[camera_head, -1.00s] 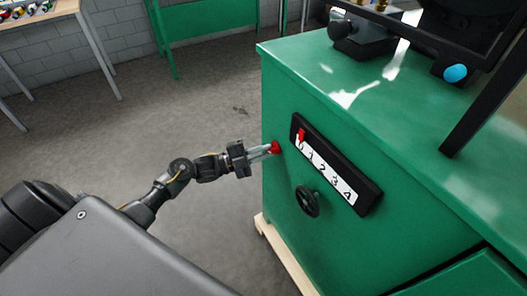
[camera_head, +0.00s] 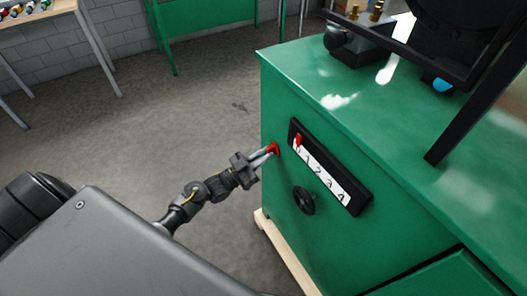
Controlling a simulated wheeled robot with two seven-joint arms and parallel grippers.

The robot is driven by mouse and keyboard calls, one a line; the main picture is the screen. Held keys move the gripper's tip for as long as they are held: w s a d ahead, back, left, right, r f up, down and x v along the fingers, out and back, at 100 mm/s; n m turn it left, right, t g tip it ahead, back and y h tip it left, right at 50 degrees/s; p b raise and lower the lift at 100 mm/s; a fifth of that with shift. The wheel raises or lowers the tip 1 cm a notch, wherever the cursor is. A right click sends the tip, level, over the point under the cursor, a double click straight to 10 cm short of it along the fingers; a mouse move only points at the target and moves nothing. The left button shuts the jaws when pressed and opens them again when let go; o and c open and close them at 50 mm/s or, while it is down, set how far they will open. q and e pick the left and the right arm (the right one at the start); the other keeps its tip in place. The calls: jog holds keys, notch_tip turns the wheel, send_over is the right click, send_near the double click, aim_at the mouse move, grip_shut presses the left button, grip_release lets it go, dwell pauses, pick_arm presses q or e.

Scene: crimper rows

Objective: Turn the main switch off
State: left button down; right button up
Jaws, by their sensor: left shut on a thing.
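The red main switch (camera_head: 274,149) sits on the front of the green machine cabinet (camera_head: 285,235), near its left edge. My left gripper (camera_head: 265,155) is shut on the red switch, with its fingers on either side of it. The fingers slant up to the right and hide part of the switch. My right gripper is not in the view.
A black dial plate (camera_head: 361,204) with a white numbered scale and a red pointer (camera_head: 298,139) is just right of the switch. The grey floor (camera_head: 150,130) left of the cabinet is clear.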

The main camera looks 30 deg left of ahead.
pick_arm(q)
jog(key=shift+n+y+p, duration=0.3)
jog(key=shift+n, duration=0.6)
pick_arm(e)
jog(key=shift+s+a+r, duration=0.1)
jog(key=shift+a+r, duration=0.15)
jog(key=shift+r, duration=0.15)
pick_arm(q)
jog(key=shift+n+t, duration=0.3)
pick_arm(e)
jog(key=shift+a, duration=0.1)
pick_arm(q)
jog(key=c, duration=1.4)
grip_release()
jog(key=shift+c, duration=0.2)
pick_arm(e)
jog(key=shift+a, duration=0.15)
pick_arm(q)
jog(key=shift+s+f, duration=0.1)
